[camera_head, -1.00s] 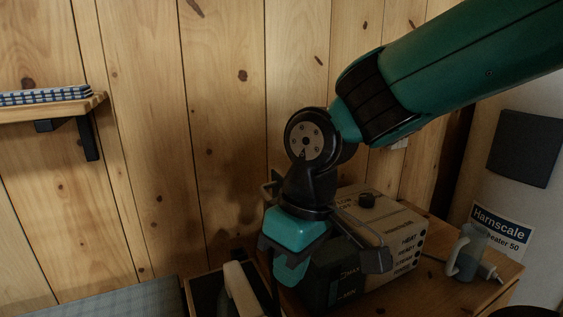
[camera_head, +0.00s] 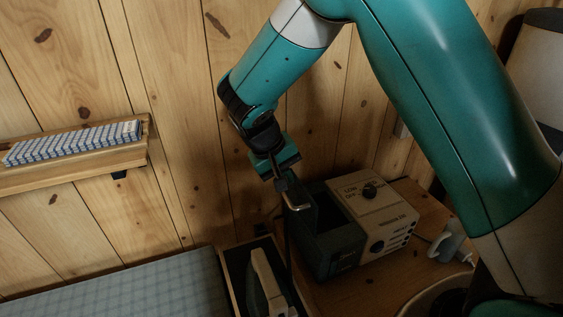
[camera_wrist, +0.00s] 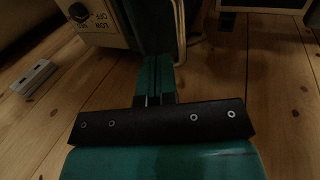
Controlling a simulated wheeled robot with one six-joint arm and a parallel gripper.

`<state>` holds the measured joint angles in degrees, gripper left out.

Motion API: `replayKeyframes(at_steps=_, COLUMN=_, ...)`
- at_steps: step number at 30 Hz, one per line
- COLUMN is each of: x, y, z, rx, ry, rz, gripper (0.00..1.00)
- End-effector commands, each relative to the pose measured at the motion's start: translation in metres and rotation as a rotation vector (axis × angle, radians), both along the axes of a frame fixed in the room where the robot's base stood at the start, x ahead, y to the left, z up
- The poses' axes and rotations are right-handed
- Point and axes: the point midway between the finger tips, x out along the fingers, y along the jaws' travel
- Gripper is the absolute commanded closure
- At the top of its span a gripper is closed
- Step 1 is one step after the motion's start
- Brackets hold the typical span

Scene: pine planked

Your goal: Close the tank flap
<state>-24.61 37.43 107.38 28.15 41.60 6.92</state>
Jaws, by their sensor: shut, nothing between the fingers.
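The tank (camera_head: 345,246) is a dark green box on the left side of a beige machine (camera_head: 378,212) with a dial. Its top shows a dark opening. A dark panel (camera_head: 301,222), which looks like the flap, stands raised at the tank's left side. My gripper (camera_head: 281,182) is shut and empty, pointing down at the panel's upper edge. I cannot tell whether it touches. In the wrist view the shut fingers (camera_wrist: 155,72) point toward a dark part of the tank (camera_wrist: 150,28), with the machine's dial face (camera_wrist: 95,18) to the left. The tank's inside is too dark to read.
A wooden tray (camera_head: 234,281) holding an iron (camera_head: 264,283) stands left of the tank. A metal loop (camera_head: 298,203) is close to my gripper. A light jug (camera_head: 449,243) stands right of the machine. A shelf (camera_head: 75,167) with checked cloth (camera_head: 72,143) is at the left.

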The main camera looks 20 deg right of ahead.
Motion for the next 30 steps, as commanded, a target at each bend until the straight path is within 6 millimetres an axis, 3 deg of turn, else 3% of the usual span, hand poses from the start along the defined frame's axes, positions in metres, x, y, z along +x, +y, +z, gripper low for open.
replayKeyframes(at_steps=6, x=-0.001, y=-0.015, z=-0.031, rx=-0.001, ry=0.003, rz=-0.001, gripper=1.00)
replayKeyframes(at_steps=12, x=-0.001, y=-0.020, z=-0.046, rx=0.001, ry=0.001, rz=0.000, gripper=1.00)
replayKeyframes(at_steps=24, x=0.000, y=-0.020, z=-0.048, rx=0.004, ry=-0.001, rz=0.001, gripper=1.00)
replayKeyframes(at_steps=30, x=0.001, y=-0.010, z=-0.047, rx=0.040, ry=-0.001, rz=0.022, gripper=1.00)
